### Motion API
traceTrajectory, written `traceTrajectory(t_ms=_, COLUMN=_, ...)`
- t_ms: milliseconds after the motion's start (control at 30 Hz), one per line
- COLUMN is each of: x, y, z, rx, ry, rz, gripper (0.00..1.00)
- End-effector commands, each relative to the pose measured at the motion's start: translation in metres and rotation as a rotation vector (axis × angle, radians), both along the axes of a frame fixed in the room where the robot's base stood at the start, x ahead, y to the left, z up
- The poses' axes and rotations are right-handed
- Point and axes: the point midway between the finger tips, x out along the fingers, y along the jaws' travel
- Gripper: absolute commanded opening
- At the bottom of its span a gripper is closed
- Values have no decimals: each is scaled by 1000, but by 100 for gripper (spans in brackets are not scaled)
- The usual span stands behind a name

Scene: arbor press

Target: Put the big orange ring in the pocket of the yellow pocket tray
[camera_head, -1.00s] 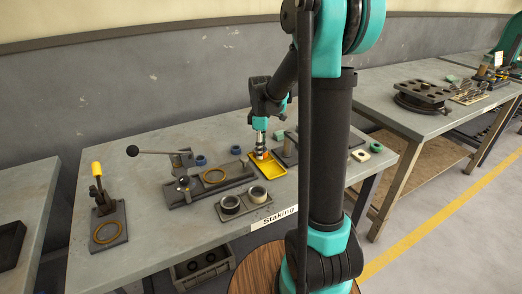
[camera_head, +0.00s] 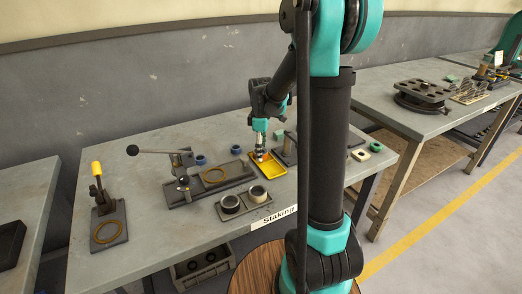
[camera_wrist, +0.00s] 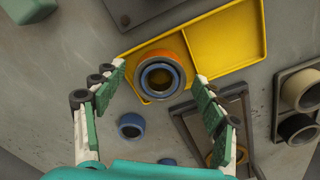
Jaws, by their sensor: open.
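The yellow pocket tray (camera_head: 271,173) lies on the grey bench, and it fills the upper part of the wrist view (camera_wrist: 215,45). The big orange ring (camera_wrist: 161,56) sits at the tray's near-left part, with a blue-grey ring shape showing inside it. I cannot tell whether it lies flat in the pocket or touches its edge. My gripper (camera_wrist: 161,71) is open, one finger on each side of the orange ring, with gaps between fingers and ring. In the head view my gripper (camera_head: 260,153) is over the tray's back-left end, partly covering the ring.
A lever press (camera_head: 205,185) stands left of the tray. A two-ring holder (camera_head: 245,204) is at the bench's front edge. Blue rings (camera_head: 236,150) lie behind. A green block (camera_head: 278,135) and a dark post fixture (camera_head: 288,150) are close by on the right.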

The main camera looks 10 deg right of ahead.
Motion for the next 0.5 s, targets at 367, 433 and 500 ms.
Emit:
traceTrajectory(t_ms=367, x=0, y=0, z=60, rx=0, ry=0, rz=0, gripper=71)
traceTrajectory(t_ms=433, x=0, y=0, z=73, rx=0, ry=0, rz=0, gripper=71)
traceTrajectory(t_ms=500, x=0, y=0, z=86, rx=0, ry=0, rz=0, gripper=71)
